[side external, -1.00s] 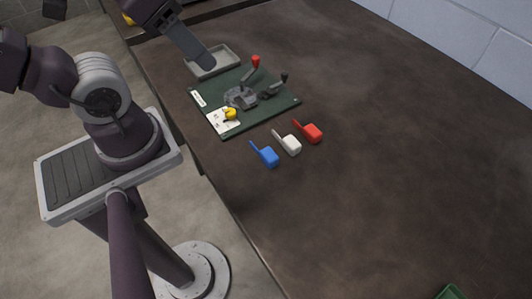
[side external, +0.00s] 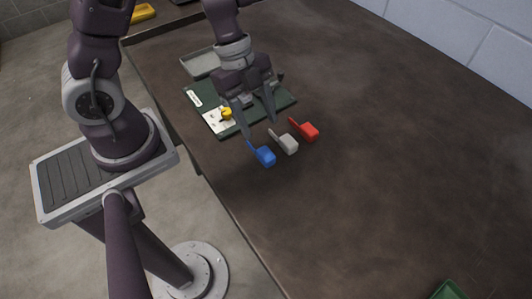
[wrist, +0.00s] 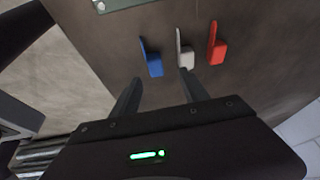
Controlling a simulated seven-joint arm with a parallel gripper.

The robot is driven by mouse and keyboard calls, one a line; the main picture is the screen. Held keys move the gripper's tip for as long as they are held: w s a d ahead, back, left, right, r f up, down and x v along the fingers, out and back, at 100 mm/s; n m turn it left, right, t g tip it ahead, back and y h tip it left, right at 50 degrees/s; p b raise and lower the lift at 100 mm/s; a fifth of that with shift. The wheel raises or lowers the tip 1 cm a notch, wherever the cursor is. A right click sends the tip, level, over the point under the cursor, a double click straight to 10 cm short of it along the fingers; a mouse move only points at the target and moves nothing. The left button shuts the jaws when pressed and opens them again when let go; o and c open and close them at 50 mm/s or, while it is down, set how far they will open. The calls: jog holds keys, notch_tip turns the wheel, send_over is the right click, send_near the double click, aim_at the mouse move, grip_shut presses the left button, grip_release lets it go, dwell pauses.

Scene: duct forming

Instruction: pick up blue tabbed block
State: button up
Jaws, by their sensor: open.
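The blue tabbed block (side external: 264,156) lies on the dark table, at the left end of a short row of three blocks. Its thin tab points away from the table's near edge. In the wrist view the blue block (wrist: 153,62) is ahead of the fingers, roughly between their lines. My gripper (side external: 258,128) is open and empty, fingers pointing down, above the table near the tabs of the blue and white blocks. In the wrist view my gripper's fingertips (wrist: 162,82) show below the blocks. No finger visibly touches a block.
A white tabbed block (side external: 288,144) lies close beside the blue one, with a red tabbed block (side external: 309,133) beyond. A green board (side external: 283,104) with fixtures and a grey tray (side external: 198,64) lie behind. A green container (side external: 449,290) is at the bottom right. The table's right side is clear.

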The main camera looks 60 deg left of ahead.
aim_at(266, 153)
jog(key=shift+s+d+f+g, duration=0.15)
jog(key=shift+s+f+g, duration=0.15)
jog(key=shift+f, duration=0.2)
jog(key=shift+s+d+f+g, duration=0.15)
jog(key=shift+s+f+g, duration=0.05)
jog(key=shift+s+f, duration=0.2)
jog(key=x, duration=0.2)
jog(key=w+x, duration=0.1)
jog(key=x, duration=0.2)
jog(key=shift+d+f, duration=0.25)
jog(key=shift+d, duration=0.05)
grip_shut()
